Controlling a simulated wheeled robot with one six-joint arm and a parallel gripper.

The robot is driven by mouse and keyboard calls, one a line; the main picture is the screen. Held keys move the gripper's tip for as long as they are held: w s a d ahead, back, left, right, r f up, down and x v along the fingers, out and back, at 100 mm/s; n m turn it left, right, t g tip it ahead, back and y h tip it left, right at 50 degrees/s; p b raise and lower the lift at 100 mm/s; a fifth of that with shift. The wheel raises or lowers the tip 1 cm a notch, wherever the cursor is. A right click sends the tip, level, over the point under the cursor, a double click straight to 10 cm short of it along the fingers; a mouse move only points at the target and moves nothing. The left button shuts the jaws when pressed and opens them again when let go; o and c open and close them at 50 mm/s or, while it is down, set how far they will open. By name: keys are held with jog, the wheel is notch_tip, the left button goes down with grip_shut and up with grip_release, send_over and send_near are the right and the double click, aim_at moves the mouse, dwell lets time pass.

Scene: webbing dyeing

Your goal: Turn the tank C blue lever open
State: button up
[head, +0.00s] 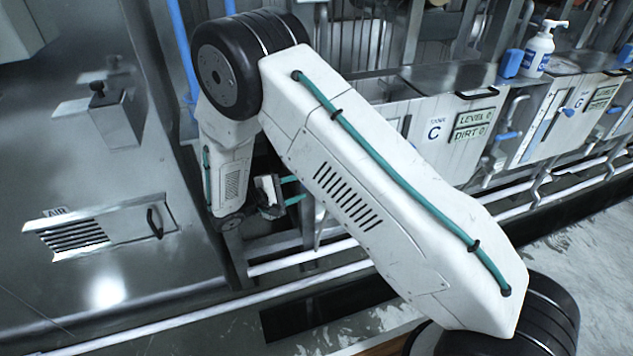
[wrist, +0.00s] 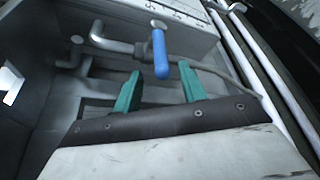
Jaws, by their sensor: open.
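The tank C front (head: 435,130) carries a C label in the head view, right of my upper arm link. In the wrist view a blue lever (wrist: 159,55) hangs from a metal pipe fitting, its lower end between my two teal fingertips in the picture. My gripper (wrist: 159,78) is open and not closed on it; no contact shows, and the depth gap is hard to judge. In the head view my gripper (head: 297,190) is low behind my arm, fingers pointing right. My arm hides the lever there, so I cannot confirm its tank from this view.
Pipes (wrist: 110,42) and a thin cable lie around the lever. White rails (head: 300,262) run low along the tanks. Another blue lever (head: 508,136) sits right of the tank C signs. A steel cabinet (head: 110,200) stands at left. The floor at right is clear.

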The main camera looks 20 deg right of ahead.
jog(key=x, duration=0.7)
jog(key=shift+w+d+f, duration=0.15)
jog(key=shift+d+f, duration=0.1)
jog(key=shift+d, duration=0.05)
grip_shut()
jog(key=shift+d, duration=0.1)
